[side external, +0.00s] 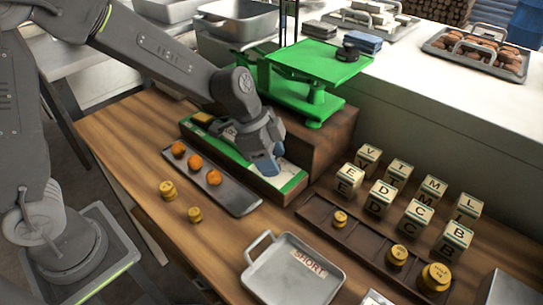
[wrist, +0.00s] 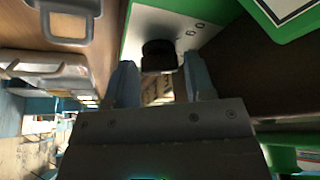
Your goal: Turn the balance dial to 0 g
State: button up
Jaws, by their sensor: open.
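The balance dial is a black round knob (wrist: 160,54) on a white panel with a green edge (wrist: 178,20), seen in the wrist view. Dark marks like digits are printed beside it; I cannot read its setting. My gripper (wrist: 160,78) is open, its two blue fingers on either side of the knob; contact cannot be told. In the side view my gripper (side external: 265,166) is low over the green-framed panel (side external: 287,184) and hides the knob.
A grey tray (side external: 238,201) with orange balls lies left of the panel. Brass weights (side external: 168,190) stand on the table. Lettered cubes (side external: 382,195) and a brown weight tray (side external: 367,244) are at right. A metal pan (side external: 290,272) lies in front.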

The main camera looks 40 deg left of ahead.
jog(key=c, duration=0.6)
jog(key=shift+c, duration=0.2)
jog(key=shift+d+r+n+t+y, duration=0.1)
jog(key=shift+n+t+y, duration=0.35)
jog(key=shift+n, duration=0.95)
jog(key=shift+n+t+y, duration=0.35)
jog(key=shift+n+t, duration=0.1)
jog(key=shift+n, duration=0.95)
jog(key=o, duration=0.6)
jog(key=shift+o, duration=0.2)
jog(key=v, duration=1.3)
jog(key=shift+r, duration=0.35)
